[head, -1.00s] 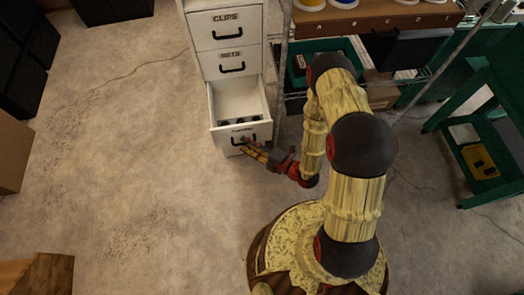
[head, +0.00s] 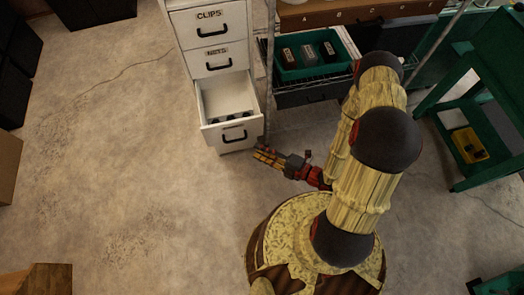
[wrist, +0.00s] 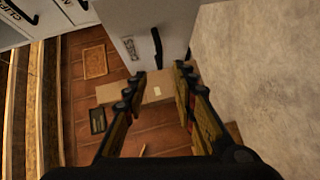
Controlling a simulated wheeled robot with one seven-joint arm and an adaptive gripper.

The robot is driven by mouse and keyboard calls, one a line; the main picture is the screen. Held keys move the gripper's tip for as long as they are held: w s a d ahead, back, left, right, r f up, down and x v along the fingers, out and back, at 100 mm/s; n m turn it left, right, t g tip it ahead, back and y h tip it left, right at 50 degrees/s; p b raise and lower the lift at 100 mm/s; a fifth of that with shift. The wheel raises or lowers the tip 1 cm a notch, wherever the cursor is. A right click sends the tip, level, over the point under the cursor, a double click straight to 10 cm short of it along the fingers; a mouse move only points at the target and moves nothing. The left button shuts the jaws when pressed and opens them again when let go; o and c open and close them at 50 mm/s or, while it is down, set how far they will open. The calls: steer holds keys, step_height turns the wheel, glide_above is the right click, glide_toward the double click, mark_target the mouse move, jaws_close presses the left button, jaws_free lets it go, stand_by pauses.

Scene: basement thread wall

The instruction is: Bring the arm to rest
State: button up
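My gripper (head: 262,155) is at the lower right of the open drawer's front in the head view. In the wrist view its two fingers (wrist: 160,76) stand apart with nothing between them, so it is open and empty. The arm is bent, extending from my base. The white cabinet (head: 213,40) has an open bottom drawer (head: 233,137) with a dark handle; small dark things lie inside. In the wrist view a pale front with a dark handle (wrist: 157,46) shows beyond the fingertips, apart from them.
A green bin (head: 290,72) with several items stands on a rack right of the cabinet. A green cart (head: 470,115) with a yellow item (head: 469,145) is at the right. Bare concrete floor (head: 120,170) lies open to the left.

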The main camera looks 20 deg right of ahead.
stand_by(0.7)
steer(key=s+a+r+n+g+y, duration=0.35)
steer(key=s+a+n+g, duration=0.35)
steer(key=n, duration=0.4)
steer(key=s+d+r+n+g+h, duration=0.1)
steer(key=s+d+r+n+g, duration=0.25)
steer(key=n, duration=0.55)
steer(key=s+d+r+n+g+h, duration=0.2)
steer(key=s+r+n+g, duration=0.25)
steer(key=n, duration=0.45)
steer(key=w+d+r+n+t+h, duration=0.2)
steer(key=w+d+r+n+h, duration=0.1)
steer(key=d+r+n+h, duration=0.95)
steer(key=a+r+n+t, duration=0.2)
steer(key=r+t, duration=0.1)
steer(key=r, duration=0.5)
steer(key=w+a+r+n+t, duration=0.1)
steer(key=a+r+n+t, duration=0.1)
steer(key=r, duration=0.7)
steer(key=shift+w+a+n+t+y, duration=0.15)
steer(key=shift+n+t+y, duration=0.25)
steer(key=shift+n+t, duration=0.5)
